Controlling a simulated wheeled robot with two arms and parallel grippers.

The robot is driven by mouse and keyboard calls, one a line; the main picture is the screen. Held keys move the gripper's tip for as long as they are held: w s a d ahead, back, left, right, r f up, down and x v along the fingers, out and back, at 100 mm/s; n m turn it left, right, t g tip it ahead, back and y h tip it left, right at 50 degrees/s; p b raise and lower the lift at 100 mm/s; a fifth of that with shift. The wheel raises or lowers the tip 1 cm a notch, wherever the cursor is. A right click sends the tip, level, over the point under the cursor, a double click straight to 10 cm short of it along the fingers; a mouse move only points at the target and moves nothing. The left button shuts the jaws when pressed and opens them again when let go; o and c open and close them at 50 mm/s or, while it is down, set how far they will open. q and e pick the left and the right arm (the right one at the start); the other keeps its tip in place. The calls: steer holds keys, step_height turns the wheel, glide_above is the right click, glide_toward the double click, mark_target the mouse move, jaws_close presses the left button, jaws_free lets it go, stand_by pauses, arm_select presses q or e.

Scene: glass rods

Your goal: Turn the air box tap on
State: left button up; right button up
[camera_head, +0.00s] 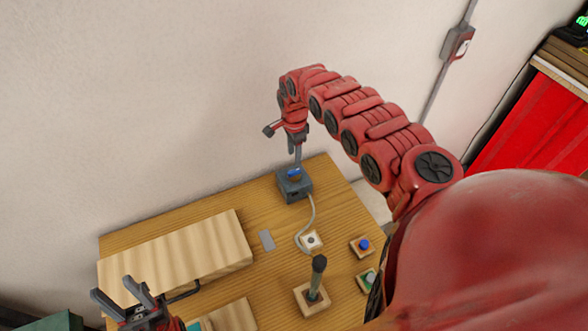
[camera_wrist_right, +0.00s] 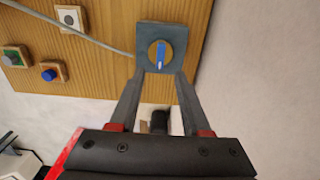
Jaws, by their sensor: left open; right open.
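The air box (camera_head: 294,190) is a small blue-grey block at the far edge of the wooden table. Its tap has a blue handle (camera_head: 295,173) on top. In the right wrist view the air box (camera_wrist_right: 149,30) shows a round brass-coloured dial with the blue handle (camera_wrist_right: 160,54) lying along the gripper's direction. My right gripper (camera_head: 297,163) points down just above the tap. In its wrist view the fingers (camera_wrist_right: 160,73) are open and spread to either side of the handle; contact cannot be told. My left gripper (camera_head: 113,288) is open and empty at lower left.
A long wooden box (camera_head: 180,257) lies left.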

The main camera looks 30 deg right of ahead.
mark_target(294, 171)
step_height(294, 171, down, 8)
steer(key=b, duration=0.5)
steer(key=shift+r+b, duration=0.2)
steer(key=shift+b, duration=0.1)
steer(key=shift+f, duration=0.25)
steer(key=shift+r, duration=0.1)
jaws_close()
